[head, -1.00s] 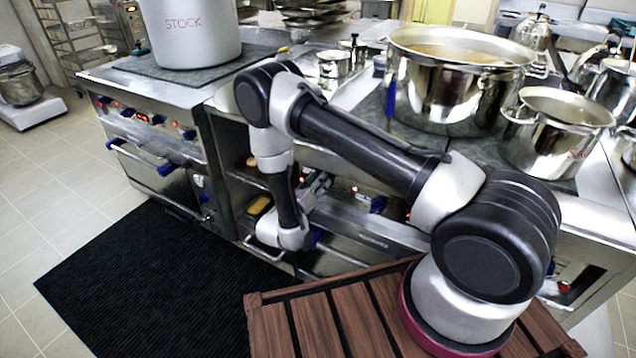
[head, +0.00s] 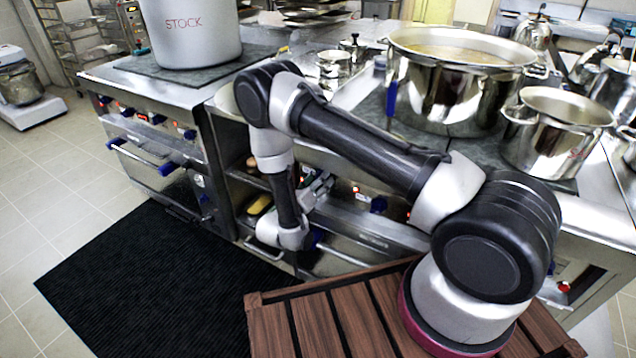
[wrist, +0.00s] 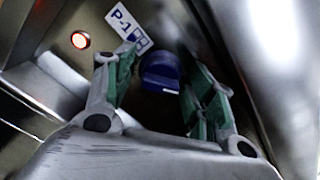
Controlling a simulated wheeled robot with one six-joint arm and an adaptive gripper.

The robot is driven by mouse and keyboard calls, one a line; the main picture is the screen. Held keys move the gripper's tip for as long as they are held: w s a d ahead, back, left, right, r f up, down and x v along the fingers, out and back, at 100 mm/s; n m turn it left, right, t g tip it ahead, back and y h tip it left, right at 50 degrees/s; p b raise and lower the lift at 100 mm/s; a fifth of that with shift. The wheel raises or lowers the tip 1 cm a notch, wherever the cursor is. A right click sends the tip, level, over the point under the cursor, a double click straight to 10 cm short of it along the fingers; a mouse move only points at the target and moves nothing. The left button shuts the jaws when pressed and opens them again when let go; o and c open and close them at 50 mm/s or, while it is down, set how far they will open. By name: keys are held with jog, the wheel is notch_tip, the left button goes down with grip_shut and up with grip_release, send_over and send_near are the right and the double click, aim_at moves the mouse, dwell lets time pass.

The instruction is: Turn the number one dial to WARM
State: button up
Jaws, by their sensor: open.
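The blue dial (wrist: 160,72) sits in the wrist view beside a white tag marked P-1 (wrist: 122,22). A pale mark shows along its lower edge; no WARM lettering is readable. My gripper (wrist: 160,82) is open, with one green-padded finger on each side of the dial. I cannot tell whether either finger touches it. In the head view my gripper (head: 320,187) is at the front panel of the range on the right, and it seems to hide this dial there.
A lit orange lamp (wrist: 80,40) is left of the tag. A large pot (head: 455,95) and a smaller pot (head: 555,140) stand above. Open shelves (head: 258,190) are left of my gripper.

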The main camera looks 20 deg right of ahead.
jog(key=v, duration=1.2)
